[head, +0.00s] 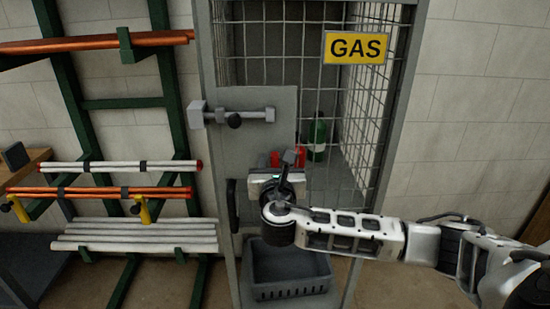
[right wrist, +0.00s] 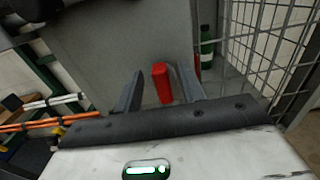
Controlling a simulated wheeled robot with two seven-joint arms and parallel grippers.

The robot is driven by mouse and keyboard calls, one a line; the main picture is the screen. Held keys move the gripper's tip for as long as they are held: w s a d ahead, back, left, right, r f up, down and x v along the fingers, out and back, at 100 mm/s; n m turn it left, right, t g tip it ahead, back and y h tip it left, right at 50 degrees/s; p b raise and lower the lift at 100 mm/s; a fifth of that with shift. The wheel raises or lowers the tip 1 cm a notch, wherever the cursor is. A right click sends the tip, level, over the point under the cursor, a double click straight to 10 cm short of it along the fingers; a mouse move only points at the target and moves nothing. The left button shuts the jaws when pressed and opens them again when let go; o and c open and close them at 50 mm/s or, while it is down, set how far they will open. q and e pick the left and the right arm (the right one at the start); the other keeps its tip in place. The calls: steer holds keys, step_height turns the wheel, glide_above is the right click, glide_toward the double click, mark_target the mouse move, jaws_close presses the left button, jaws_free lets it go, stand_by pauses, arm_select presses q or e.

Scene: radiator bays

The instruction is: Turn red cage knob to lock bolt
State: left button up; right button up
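The red knob (head: 275,159) is on the grey gas cage door (head: 265,98), partly covered by my right gripper (head: 289,160) in the head view. In the right wrist view the red knob (right wrist: 162,83) shows between the two dark fingers of my right gripper (right wrist: 159,74), with a gap on each side. The fingers are open; I cannot tell how deep the knob lies between them. A grey slide bolt (head: 252,115) with a dark handle lies across the upper door plate and reaches a block at the left frame. My left gripper is out of view.
A yellow GAS sign (head: 356,48) hangs on the wire mesh. A green bottle (head: 318,136) stands inside the cage. A grey crate (head: 288,270) sits low in front. A green rack with pipes (head: 120,191) is on the left. Bare wall is at the right.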

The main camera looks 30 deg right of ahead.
steer(key=shift+w+d, duration=0.3)
steer(key=shift+w, duration=0.25)
jaws_close()
